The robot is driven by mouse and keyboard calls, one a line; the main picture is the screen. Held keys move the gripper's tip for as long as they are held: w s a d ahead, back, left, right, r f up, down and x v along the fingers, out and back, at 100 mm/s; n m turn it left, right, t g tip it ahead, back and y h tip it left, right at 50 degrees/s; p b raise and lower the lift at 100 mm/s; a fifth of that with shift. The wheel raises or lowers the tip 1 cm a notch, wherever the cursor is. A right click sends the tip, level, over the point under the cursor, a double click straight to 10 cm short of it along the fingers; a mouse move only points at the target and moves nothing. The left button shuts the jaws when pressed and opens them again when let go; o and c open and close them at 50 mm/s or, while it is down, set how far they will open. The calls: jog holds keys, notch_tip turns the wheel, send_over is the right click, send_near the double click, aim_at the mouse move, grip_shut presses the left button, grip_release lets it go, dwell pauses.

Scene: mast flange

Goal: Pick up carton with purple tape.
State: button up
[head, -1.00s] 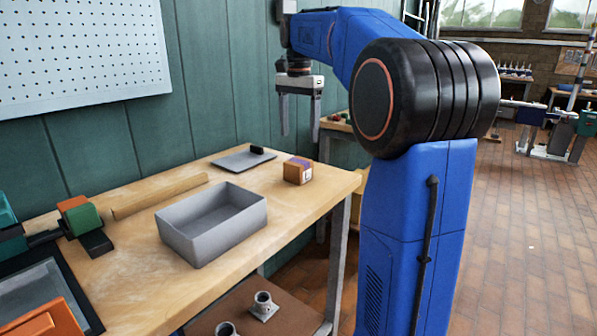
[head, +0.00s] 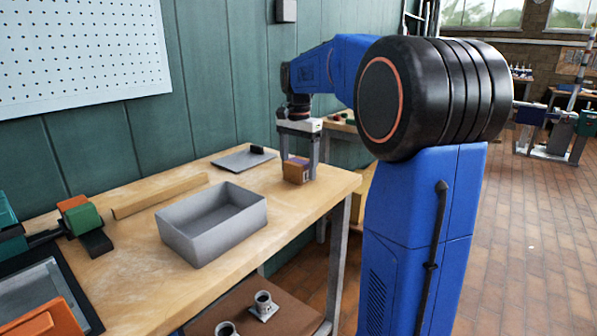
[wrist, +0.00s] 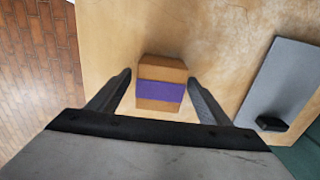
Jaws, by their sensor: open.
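The carton with purple tape (head: 296,170) is a small brown box on the wooden table near its far right corner. In the wrist view the carton (wrist: 161,84) shows a purple band across its top. My gripper (head: 299,172) is lowered over the carton with its fingers pointing down. In the wrist view my gripper (wrist: 160,88) is open, with one finger on each side of the carton. A gap shows between each finger and the carton.
A grey open bin (head: 212,225) stands on the table in front of the carton. A flat grey plate with a black block (head: 257,150) lies behind, beside the carton. A wooden bar (head: 160,196) lies farther left. The table edge is close to the carton.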

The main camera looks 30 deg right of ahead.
jog(key=shift+c, duration=0.4)
jog(key=c, duration=1.2)
jog(key=shift+c, duration=0.2)
